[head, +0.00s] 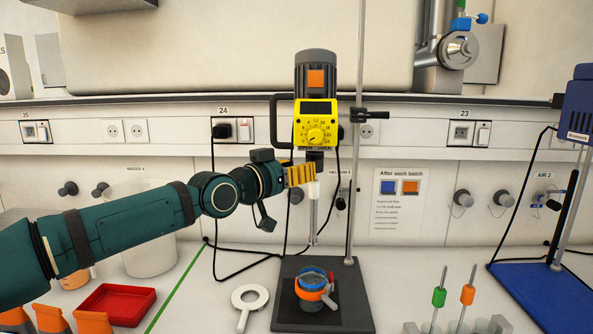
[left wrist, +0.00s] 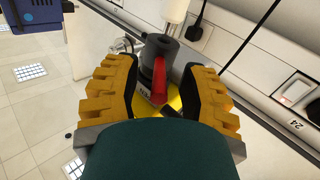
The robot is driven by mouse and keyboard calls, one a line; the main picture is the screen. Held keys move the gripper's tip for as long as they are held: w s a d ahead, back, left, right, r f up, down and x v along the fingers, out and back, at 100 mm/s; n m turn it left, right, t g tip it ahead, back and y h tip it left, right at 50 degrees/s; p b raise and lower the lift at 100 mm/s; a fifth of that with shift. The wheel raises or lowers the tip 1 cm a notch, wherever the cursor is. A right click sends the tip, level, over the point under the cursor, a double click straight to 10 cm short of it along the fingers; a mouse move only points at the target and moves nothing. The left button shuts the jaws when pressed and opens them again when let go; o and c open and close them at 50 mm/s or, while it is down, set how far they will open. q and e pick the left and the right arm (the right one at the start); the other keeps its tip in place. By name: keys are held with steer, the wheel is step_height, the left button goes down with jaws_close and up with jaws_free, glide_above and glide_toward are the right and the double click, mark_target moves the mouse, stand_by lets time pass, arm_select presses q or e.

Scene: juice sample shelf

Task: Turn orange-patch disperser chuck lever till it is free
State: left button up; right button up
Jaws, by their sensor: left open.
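The orange-patch disperser (head: 316,78) has a dark motor, a yellow control box and an orange square on top. Its dark chuck (head: 315,156) sits under the box, below an "OPEN LOCK" label, with a white shaft beneath. The chuck also shows in the left wrist view (left wrist: 158,50), with the red chuck lever (left wrist: 160,82) on it. My left gripper (head: 306,175) has yellow fingers and is open at the chuck. In the left wrist view its fingers (left wrist: 165,72) stand either side of the lever, with gaps visible. The lever is hidden in the head view. My right gripper is not in view.
A stand base (head: 290,318) carries a vessel in an orange clamp (head: 312,283) below the shaft. A blue disperser (head: 579,112) stands at the right. A red tray (head: 116,304), a white ring tool (head: 250,297) and two shaft tools (head: 439,297) sit on the bench.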

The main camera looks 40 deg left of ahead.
arm_select(q)
steer(key=s, duration=1.2)
steer(key=shift+d, duration=0.1)
stand_by(0.4)
